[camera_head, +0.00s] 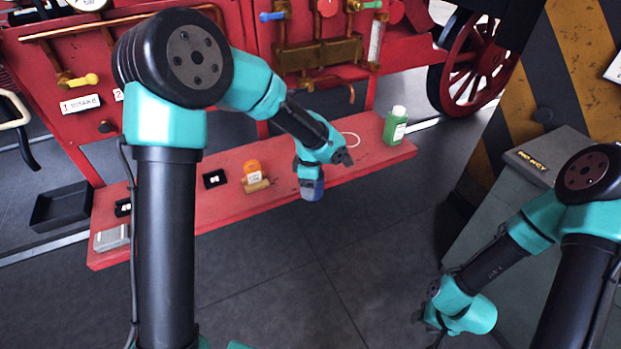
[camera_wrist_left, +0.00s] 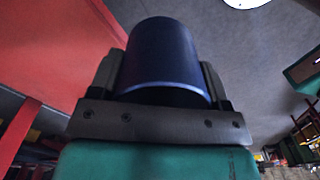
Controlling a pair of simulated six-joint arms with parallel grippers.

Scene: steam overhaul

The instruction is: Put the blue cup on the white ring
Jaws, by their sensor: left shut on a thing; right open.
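The blue cup (camera_head: 313,191) is held in my left gripper (camera_head: 311,180), at the front edge of the red shelf as the head view shows it. In the left wrist view the dark blue cup (camera_wrist_left: 165,58) sits between the two fingers of my left gripper (camera_wrist_left: 162,80), which are shut on it. The white ring (camera_head: 350,139) lies on the shelf, behind and to the right of the cup, partly hidden by my left wrist. My right gripper (camera_head: 430,318) is open at the lower right, well away from the shelf.
A green bottle (camera_head: 395,125) stands right of the ring on the red shelf (camera_head: 225,212). An orange item (camera_head: 252,170) and small black trays (camera_head: 214,179) lie left of the cup. Brass pipework (camera_head: 320,55) rises behind. A grey cabinet (camera_head: 510,190) stands at right.

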